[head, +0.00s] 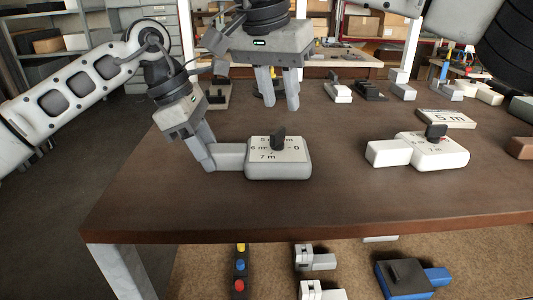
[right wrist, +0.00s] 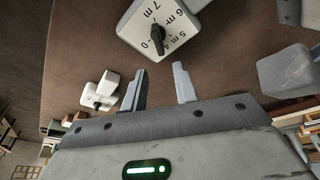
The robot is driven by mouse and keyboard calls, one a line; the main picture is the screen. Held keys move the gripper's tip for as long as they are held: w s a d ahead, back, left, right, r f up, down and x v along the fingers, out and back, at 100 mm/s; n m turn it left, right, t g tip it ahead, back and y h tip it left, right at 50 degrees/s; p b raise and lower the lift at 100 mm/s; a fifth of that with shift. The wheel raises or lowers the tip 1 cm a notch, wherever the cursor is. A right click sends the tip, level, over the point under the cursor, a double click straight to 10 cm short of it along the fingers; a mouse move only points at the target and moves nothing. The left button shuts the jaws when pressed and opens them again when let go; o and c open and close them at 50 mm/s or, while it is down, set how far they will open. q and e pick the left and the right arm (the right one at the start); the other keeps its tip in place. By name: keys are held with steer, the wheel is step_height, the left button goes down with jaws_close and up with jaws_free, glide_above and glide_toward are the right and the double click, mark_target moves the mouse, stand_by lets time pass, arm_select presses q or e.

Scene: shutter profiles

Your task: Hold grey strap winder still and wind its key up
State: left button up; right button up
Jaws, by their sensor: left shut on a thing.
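The grey strap winder (head: 279,172) lies on the table, its white dial facing up with length marks and a black key (head: 278,137) standing in the middle. In the right wrist view the winder (right wrist: 133,34) is at the top, partly cut off, with its key (right wrist: 157,38). Its grey tab (head: 230,157) points left. My left gripper (head: 207,166) is shut on the tab's end. My right gripper (head: 281,104) is open and empty, above and behind the winder in the head view; its fingers (right wrist: 159,72) are apart from the key.
Several small grey and white parts stand at the back. The table's front middle is clear. A lower board holds a blue part (head: 405,280).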

mark_target(278, 129)
step_height(278, 129, up, 2)
steer(key=t+h, duration=0.1)
steer(key=t, duration=0.1)
steer(key=shift+s+t, duration=0.1)
steer(key=shift+t, duration=0.3)
steer(key=shift+f, duration=3.9)
jaws_close()
steer(key=n+y, duration=0.1)
steer(key=n, duration=0.2)
steer(key=n+t+y, duration=0.1)
steer(key=n+y, duration=0.1)
steer(key=n, duration=0.1)
